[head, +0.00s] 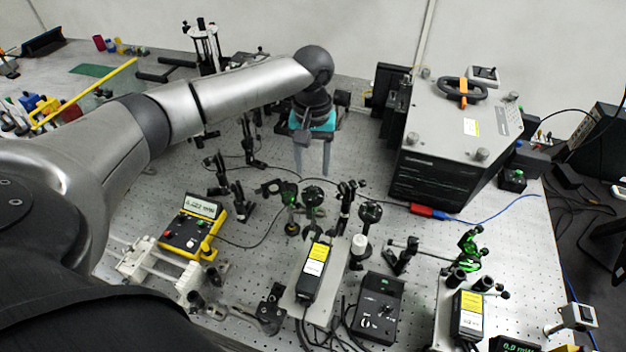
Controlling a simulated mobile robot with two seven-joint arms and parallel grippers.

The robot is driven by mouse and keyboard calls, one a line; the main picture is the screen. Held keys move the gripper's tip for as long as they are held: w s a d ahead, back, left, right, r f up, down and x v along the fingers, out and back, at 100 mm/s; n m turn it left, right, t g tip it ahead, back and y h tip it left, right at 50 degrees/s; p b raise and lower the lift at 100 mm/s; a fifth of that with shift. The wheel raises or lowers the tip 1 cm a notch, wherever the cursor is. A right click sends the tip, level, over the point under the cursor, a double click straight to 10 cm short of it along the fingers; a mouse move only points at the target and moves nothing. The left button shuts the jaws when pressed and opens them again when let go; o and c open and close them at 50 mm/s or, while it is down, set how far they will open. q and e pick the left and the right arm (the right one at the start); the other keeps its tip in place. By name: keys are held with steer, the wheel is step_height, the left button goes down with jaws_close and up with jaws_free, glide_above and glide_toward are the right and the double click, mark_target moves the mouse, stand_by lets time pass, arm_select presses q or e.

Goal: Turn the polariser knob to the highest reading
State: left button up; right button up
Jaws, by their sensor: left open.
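My left gripper (312,170) hangs above the back middle of the perforated bench. Its two fingers point down, apart, with nothing between them. Round dark optic mounts on posts stand nearer me, one (313,196) just below the fingers in the picture and another (370,212) to the right. I cannot tell which mount carries the polariser knob. A yellow handheld meter (190,228) with a lit display (203,206) lies at the left; its digits are too small to read surely. A second green display (515,345) is cut off at the bottom edge. My right gripper is not in view.
A large grey instrument box (455,145) stands at the back right. Yellow-labelled laser modules (312,272) and a black control box (378,308) fill the front. Several thin posts and loose cables crowd the middle. Bare bench (345,165) shows right of the fingers.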

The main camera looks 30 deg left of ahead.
mark_target(313, 187)
arm_select(q)
step_height(313, 187, down, 5)
steer(key=shift+r, duration=0.15)
steer(key=shift+f, duration=0.75)
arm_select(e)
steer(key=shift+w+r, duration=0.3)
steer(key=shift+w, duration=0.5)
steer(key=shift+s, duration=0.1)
arm_select(q)
jaws_close()
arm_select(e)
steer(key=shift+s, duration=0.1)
